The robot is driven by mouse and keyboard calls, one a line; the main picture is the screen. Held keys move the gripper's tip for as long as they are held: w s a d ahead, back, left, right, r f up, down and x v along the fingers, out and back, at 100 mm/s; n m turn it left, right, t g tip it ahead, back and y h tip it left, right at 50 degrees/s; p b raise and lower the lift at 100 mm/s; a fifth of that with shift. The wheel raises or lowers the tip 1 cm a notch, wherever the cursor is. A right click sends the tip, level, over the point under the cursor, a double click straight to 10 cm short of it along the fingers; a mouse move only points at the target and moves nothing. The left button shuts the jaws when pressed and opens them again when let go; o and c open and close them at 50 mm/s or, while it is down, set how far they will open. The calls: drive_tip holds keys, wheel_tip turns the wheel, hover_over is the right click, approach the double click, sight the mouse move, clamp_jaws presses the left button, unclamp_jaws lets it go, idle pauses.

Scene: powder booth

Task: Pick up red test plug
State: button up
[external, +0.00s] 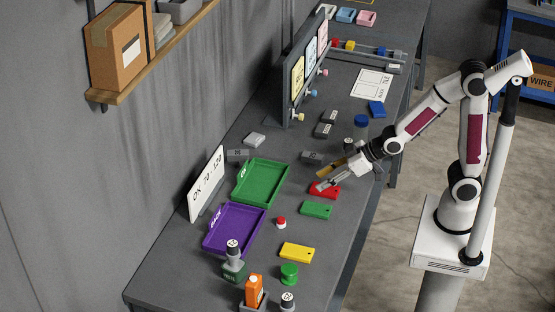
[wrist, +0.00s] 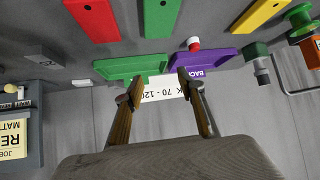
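A small red plug (external: 281,222) with a white base stands on the grey bench beside the purple tray. In the wrist view the red plug (wrist: 194,41) shows near the purple tray's edge. A flat red plate (external: 325,190) with a hole lies on the bench, close to my gripper; it also shows at the top left of the wrist view (wrist: 93,18). My gripper (external: 322,179) is above the bench near that red plate, well apart from the plug. In the wrist view my gripper's two fingers (wrist: 159,87) are spread with nothing between them.
A green tray (external: 238,200) and a purple tray (external: 206,243) lie near the OK sign (external: 207,184). Green (external: 316,210) and yellow (external: 297,252) plates lie near the plug. A green spool (external: 289,274) and an orange item (external: 254,290) stand at the front.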

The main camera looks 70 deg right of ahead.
sight(284, 219)
drive_tip(key=w+a+f, duration=0.1)
drive_tip(key=a+f, duration=0.1)
drive_tip(key=w+a+f+n+t+y, duration=0.1)
drive_tip(key=w+a+f, duration=0.1)
drive_tip(key=a, duration=0.1)
drive_tip(key=w+a+f+y, duration=0.1)
drive_tip(key=a+f, duration=0.2)
drive_tip(key=shift+w+a+n+t, duration=0.2)
drive_tip(key=shift+n+t, duration=0.1)
drive_tip(key=shift+t, duration=0.1)
drive_tip(key=shift+a+f, duration=0.25)
drive_tip(key=shift+a, duration=0.1)
drive_tip(key=shift+w+f, duration=0.1)
drive_tip(key=shift+x, duration=1.2)
drive_tip(key=shift+w+a, duration=0.1)
drive_tip(key=shift+a+x, duration=0.15)
drive_tip(key=shift+x, duration=1.05)
drive_tip(key=shift+a+x, duration=0.1)
drive_tip(key=shift+x, duration=1.15)
drive_tip(key=c, duration=1)
